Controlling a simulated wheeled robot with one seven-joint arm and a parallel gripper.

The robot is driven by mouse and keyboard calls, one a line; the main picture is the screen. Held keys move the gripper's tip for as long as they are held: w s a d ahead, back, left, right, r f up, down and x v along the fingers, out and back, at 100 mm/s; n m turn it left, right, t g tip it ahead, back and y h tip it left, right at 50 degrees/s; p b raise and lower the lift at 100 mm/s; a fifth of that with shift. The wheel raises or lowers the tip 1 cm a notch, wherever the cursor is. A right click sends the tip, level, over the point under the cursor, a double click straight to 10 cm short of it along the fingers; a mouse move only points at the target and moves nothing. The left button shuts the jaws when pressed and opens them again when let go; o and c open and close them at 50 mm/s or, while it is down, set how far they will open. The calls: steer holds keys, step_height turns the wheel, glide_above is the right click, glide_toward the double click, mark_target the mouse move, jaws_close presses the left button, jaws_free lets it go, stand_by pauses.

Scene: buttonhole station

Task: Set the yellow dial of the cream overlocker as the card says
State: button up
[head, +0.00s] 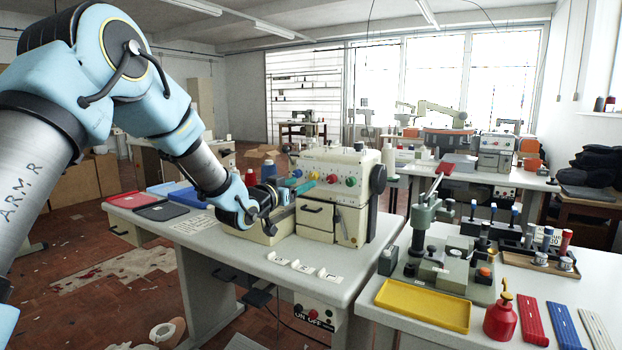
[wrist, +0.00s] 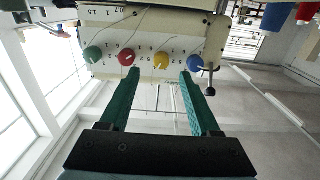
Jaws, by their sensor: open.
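The cream overlocker (head: 330,160) stands on the left table with a row of coloured dials on its upper front. The yellow dial (wrist: 161,61) is between the red dial (wrist: 127,57) and the blue dial (wrist: 195,63); the green dial (wrist: 93,54) is at the row's end. In the head view the yellow dial (head: 314,175) is small, beside my gripper. My gripper (wrist: 161,73) is open, its two teal fingers pointing at the dial row, the yellow dial framed between their tips. I see no contact. A printed white sheet (head: 195,223) lies on the table, its text unreadable.
Several small white cards (head: 303,266) lie at the table's front edge. Blue and dark thread cones stand near my gripper. A right table holds a yellow tray (head: 425,305), a red bottle (head: 502,318) and a green-grey machine (head: 440,265). A black-knobbed lever (wrist: 210,88) sits beside the blue dial.

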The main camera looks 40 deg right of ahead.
mark_target(312, 178)
steer(key=p+x, duration=0.1)
steer(key=x, duration=0.5)
steer(key=shift+w+d, duration=0.2)
steer(key=shift+d, duration=0.05)
jaws_close()
stand_by(0.3)
